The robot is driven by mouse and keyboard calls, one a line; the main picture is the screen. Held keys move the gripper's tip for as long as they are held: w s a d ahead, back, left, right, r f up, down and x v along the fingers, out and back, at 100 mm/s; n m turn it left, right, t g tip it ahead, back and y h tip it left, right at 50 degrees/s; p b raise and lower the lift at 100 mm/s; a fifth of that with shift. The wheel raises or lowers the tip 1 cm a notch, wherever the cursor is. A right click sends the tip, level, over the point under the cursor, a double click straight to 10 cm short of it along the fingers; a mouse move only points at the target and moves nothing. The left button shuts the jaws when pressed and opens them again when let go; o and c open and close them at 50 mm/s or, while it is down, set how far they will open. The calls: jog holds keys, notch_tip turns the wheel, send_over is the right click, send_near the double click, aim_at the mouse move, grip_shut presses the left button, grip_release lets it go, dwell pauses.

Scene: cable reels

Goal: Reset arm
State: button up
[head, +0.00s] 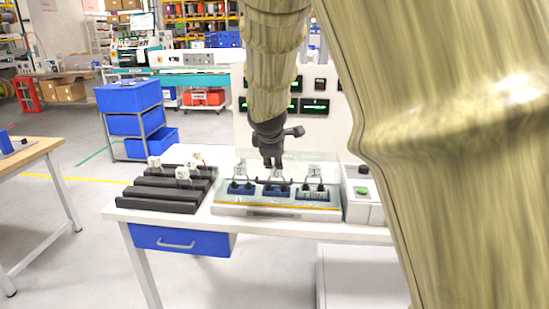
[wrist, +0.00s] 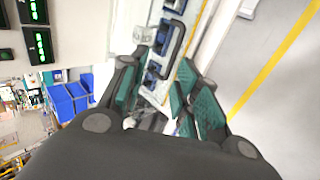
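My gripper (head: 272,160) is above the test station's glass-topped base (head: 275,211) on the white table (head: 120,212) in the head view. In the wrist view my gripper (wrist: 160,98) has its two green-padded fingers spread apart, with nothing held between them. Several blue fixtures (head: 241,188) with upright clamp handles sit in a row on the base below and around the gripper. They show beyond the fingers in the wrist view as well. My arm covers much of the right side of the head view.
A black ribbed rack (head: 160,199) with small white pieces lies left of the fixtures. A grey box with a green button (head: 361,191) stands to the right. A panel with green displays (head: 315,105) rises behind. A blue drawer unit (head: 130,97) and open floor are at the left.

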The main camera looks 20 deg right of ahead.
jog(key=s+a+f+m+g+y, duration=0.15)
jog(key=s+f, duration=0.35)
jog(key=f, duration=0.7)
jog(key=s+a+f+m+g+y, duration=0.15)
jog(key=s+f, duration=0.35)
jog(key=f, duration=0.7)
jog(key=s+a+f+m+g, duration=0.15)
jog(key=s+f, duration=0.35)
jog(key=f, duration=0.7)
jog(key=s+a+f+m+g, duration=0.1)
jog(key=s+f+m, duration=0.1)
jog(key=s+f, duration=0.4)
jog(key=s+a+f+m, duration=0.1)
jog(key=s+f+m, duration=0.2)
jog(key=s, duration=1.3)
jog(key=s+a+f+m+g+y, duration=0.1)
jog(key=s+f+m, duration=0.2)
jog(key=s+f, duration=0.7)
jog(key=shift+s+a+g, duration=0.2)
jog(key=shift+s+g, duration=0.15)
jog(key=shift+s, duration=0.3)
jog(key=shift+f, duration=0.1)
